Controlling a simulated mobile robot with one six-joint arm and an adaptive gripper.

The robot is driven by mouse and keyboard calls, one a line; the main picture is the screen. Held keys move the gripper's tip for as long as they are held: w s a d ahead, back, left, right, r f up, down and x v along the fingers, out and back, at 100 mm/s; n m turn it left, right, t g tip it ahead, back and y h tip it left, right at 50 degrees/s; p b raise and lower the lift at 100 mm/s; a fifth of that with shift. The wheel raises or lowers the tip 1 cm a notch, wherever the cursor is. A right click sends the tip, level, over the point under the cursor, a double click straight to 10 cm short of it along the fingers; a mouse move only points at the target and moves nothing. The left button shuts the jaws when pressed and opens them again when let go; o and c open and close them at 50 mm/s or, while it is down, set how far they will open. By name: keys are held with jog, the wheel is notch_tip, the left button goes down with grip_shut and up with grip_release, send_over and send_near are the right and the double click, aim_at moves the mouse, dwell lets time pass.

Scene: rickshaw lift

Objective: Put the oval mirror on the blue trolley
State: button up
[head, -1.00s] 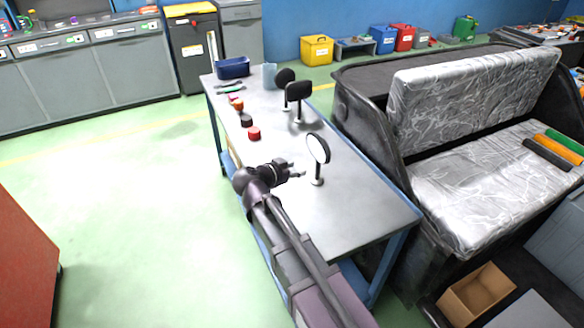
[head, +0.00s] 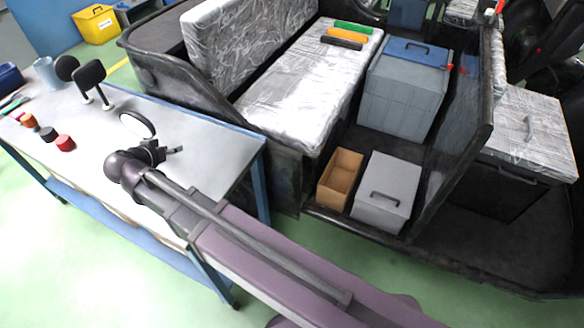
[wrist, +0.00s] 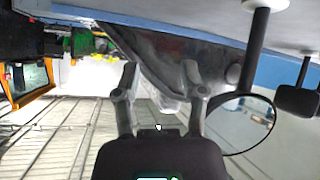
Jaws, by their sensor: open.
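The oval mirror (head: 137,124), with a pale face and dark rim, stands on a grey-topped table with a blue frame (head: 205,135). My gripper (head: 178,150) is just in front of the mirror in the head view and hides its stem and base. In the wrist view my gripper (wrist: 161,75) has its two fingers apart with nothing between them. The mirror (wrist: 245,125) shows there to the right of the right finger, partly behind it; I cannot tell whether they touch. I cannot tell whether this blue-framed table is the blue trolley; no other one shows clearly.
Two black mirrors on stands (head: 90,75) are farther back on the table, with a red cylinder (head: 65,143) and small parts at the left. A rickshaw body with a wrapped seat (head: 300,85) stands close behind the table. Green floor (head: 90,270) is free in front.

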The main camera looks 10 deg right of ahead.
jog(key=d+f+g, duration=0.1)
jog(key=d, duration=0.3)
jog(key=d+f+g, duration=0.1)
jog(key=d, duration=0.3)
jog(key=d+f+g, duration=0.1)
jog(key=d, duration=0.3)
jog(key=shift+w+f, duration=0.15)
jog(key=d+g, duration=0.1)
jog(key=d, duration=0.2)
jog(key=s+d+f+g, duration=0.1)
jog(key=d, duration=0.1)
jog(key=d+f+n+g, duration=0.1)
jog(key=d, duration=0.2)
jog(key=shift+s+d+f+y, duration=0.2)
jog(key=shift+s+d+y, duration=0.1)
jog(key=shift+s, duration=0.05)
jog(key=s+d+f+n+g+y, duration=0.1)
jog(key=s+d+g+y, duration=0.1)
jog(key=s+d, duration=0.2)
jog(key=s+d+f+n+g+y, duration=0.1)
jog(key=s+d, duration=0.3)
jog(key=d, duration=0.6)
jog(key=shift+f+g+y, duration=0.2)
jog(key=shift+g+y, duration=0.2)
jog(key=shift+y, duration=0.5)
